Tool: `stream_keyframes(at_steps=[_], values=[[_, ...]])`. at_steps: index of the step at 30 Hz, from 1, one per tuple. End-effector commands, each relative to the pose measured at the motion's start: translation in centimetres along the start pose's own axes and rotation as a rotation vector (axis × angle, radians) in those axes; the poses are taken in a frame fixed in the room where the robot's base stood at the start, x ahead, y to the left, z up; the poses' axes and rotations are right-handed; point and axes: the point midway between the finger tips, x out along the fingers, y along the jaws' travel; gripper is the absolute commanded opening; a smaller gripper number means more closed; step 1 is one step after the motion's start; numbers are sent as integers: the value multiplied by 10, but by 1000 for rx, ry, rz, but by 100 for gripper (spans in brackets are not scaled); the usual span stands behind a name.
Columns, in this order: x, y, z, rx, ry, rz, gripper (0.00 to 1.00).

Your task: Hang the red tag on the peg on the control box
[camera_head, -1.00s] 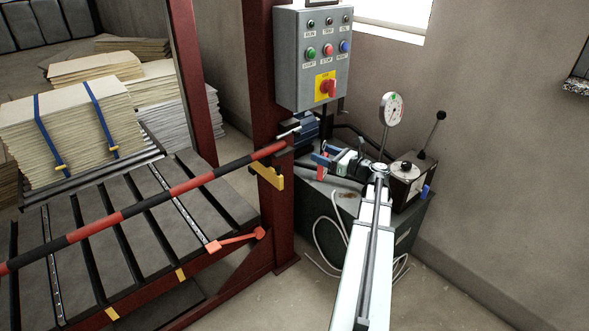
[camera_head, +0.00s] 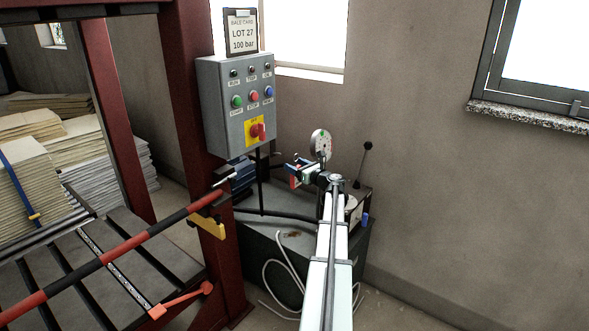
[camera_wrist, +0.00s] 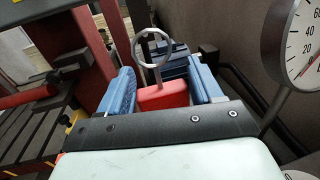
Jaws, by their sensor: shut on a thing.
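The red tag (camera_wrist: 163,96) with its metal ring (camera_wrist: 152,48) is between the two blue fingers in the wrist view, ring standing up. My gripper (camera_wrist: 163,90) is shut on the tag. In the head view my gripper (camera_head: 298,173) holds the tag (camera_head: 293,181) right of and slightly below the grey control box (camera_head: 226,105), apart from it. The box has coloured buttons and a red rotary switch (camera_head: 257,130) on a yellow plate. I cannot make out a peg on the box for certain.
A round gauge (camera_head: 320,145) stands close behind my gripper; its dial also shows in the wrist view (camera_wrist: 300,50). A lever (camera_head: 364,160) rises to the right. A red-black bar (camera_head: 130,243) ends below the box. A lot sign (camera_head: 242,32) stands on the box.

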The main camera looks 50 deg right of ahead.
Motion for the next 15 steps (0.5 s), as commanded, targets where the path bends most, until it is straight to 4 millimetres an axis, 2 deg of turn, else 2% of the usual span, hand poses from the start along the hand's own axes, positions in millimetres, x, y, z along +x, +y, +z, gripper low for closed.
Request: stream_keyframes(at_steps=[15], values=[[25, 5, -2, 0, 0, 3, 19]])
